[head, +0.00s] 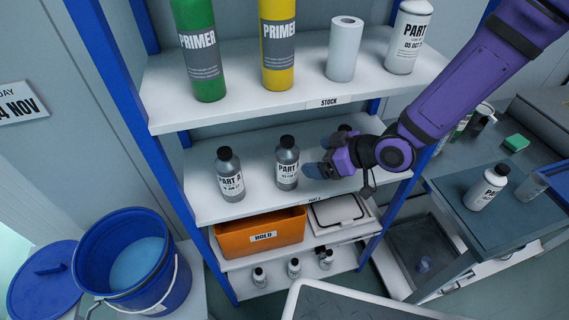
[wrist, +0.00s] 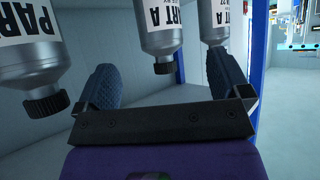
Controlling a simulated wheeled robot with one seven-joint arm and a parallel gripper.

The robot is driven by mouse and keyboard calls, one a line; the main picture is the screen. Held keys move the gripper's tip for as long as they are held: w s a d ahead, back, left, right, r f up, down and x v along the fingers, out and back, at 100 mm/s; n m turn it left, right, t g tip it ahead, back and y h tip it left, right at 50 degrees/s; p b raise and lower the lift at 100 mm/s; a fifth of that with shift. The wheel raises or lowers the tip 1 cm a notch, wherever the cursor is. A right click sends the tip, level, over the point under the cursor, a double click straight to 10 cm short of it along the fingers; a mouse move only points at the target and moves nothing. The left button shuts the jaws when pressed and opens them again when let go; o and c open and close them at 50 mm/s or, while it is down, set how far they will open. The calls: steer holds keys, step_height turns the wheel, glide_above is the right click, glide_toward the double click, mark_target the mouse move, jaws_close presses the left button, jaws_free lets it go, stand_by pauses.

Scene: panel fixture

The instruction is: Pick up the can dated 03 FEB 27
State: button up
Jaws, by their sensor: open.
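Grey cans with white PART A labels and black caps stand on the middle shelf. In the head view, one (head: 229,178) is at left and another (head: 287,166) in the middle. A third, its dark cap (head: 345,129) showing, is mostly hidden behind my gripper (head: 318,170). The dates are too small to read surely. My gripper is open and empty, just right of the middle can. In the upside-down wrist view, one can (wrist: 162,42) shows between the fingers (wrist: 165,78), one (wrist: 35,65) is at left, and one (wrist: 213,25) near the right finger.
The upper shelf (head: 325,92) holds primer cans, a white roll and a white can. Below are an orange HOLD bin (head: 260,232) and small bottles. Blue posts flank the shelves. A blue bucket (head: 130,262) is at left; a workbench (head: 480,215) with a white can is at right.

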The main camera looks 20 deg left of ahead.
mark_target(298, 157)
steer(key=x, duration=0.9)
steer(key=shift+w+a+f, duration=0.1)
steer(key=shift+w+a, duration=0.1)
steer(key=shift+a, duration=0.15)
steer(key=c, duration=1.3)
